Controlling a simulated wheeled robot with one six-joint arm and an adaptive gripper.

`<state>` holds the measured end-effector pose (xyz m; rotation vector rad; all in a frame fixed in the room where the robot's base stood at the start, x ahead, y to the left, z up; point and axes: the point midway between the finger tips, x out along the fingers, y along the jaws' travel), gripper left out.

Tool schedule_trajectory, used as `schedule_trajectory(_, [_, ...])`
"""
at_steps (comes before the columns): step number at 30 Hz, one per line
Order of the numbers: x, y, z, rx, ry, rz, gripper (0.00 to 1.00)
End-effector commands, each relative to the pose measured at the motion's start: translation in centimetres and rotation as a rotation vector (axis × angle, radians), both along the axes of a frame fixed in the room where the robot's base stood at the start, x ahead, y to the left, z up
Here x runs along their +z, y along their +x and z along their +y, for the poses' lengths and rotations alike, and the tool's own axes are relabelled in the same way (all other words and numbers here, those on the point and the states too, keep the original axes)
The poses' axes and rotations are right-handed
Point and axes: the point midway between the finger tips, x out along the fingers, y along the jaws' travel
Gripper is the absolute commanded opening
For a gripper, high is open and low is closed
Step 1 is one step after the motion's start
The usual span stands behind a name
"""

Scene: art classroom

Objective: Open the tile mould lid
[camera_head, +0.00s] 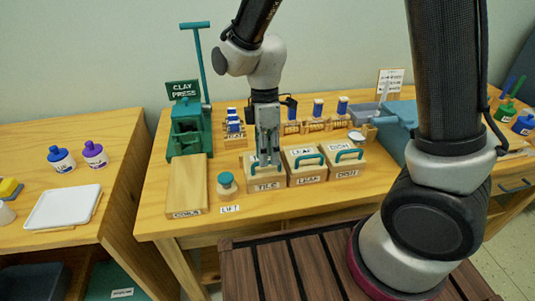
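The tile mould (268,187) is a small wooden box marked "TILE" at the left of a row of three boxes on the wooden table. Its lid has a teal loop handle (255,169), partly hidden by my fingers. My gripper (268,164) points straight down at this lid, with its fingertips at the handle. The fingers look close together. I cannot tell whether they grip the handle or only stand beside it. The lid looks down on the box.
Two similar boxes, the middle one (306,176) and the right one (344,171), stand close beside the tile mould. A wooden round piece with a teal top (227,187) is at its left. The green clay press (187,128) stands further left, with a board (187,185) before it.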

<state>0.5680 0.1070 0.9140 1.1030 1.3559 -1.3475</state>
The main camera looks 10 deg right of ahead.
Motion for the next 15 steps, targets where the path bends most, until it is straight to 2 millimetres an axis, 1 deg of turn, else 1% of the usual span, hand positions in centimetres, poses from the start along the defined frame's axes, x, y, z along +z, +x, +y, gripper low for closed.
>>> schedule_trajectory(3, [-0.70,-0.14,0.00,0.000,-0.001,0.000,0.32])
schedule_trajectory(10, [-0.79,-0.15,0.01,0.000,0.000,-0.001,0.32])
schedule_trajectory(11, [-0.78,-0.15,0.01,0.000,0.000,-0.001,0.30])
schedule_trajectory(15, [-0.77,-0.14,0.00,0.000,0.000,-0.001,0.05])
